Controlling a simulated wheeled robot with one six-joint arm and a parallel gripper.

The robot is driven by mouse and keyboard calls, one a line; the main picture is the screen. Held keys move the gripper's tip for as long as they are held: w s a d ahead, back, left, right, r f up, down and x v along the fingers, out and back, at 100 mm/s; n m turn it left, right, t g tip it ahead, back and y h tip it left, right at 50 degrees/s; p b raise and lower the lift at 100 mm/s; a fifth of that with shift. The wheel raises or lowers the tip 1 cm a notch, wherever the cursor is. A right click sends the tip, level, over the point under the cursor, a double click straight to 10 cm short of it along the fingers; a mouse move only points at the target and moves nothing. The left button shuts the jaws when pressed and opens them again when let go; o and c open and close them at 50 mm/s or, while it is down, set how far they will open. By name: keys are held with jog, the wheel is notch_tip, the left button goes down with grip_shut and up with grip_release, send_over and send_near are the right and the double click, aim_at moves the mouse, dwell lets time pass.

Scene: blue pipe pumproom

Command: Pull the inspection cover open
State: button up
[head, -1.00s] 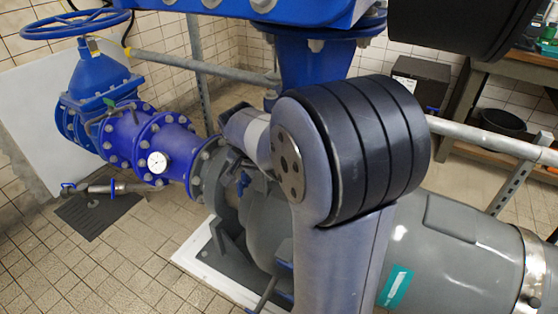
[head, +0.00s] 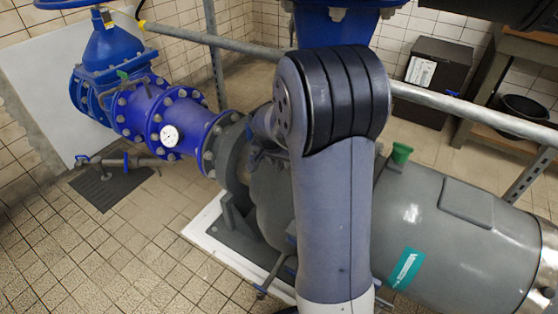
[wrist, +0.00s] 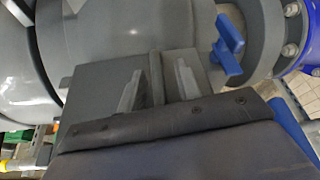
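In the wrist view, my gripper (wrist: 158,86) has its two light grey fingers apart. A narrow dark grey upright bar shows between them; I cannot tell whether they touch it. Behind them is a flat grey plate (wrist: 88,88), possibly the inspection cover, against the rounded grey pump housing (wrist: 110,25). In the head view, my arm hides the gripper and part of the grey pump (head: 268,195). A raised rectangular panel (head: 467,203) on the grey cylinder at the right looks closed; I cannot tell whether it is the named cover.
A blue lever (wrist: 228,45) is close right of the fingers in the wrist view. Blue flanged pipework (head: 185,122) with a gauge (head: 169,136) joins the pump. A grey rail (head: 450,102) crosses behind. The tiled floor (head: 130,250) is clear at front left.

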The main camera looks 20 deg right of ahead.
grip_shut()
dwell(0.6)
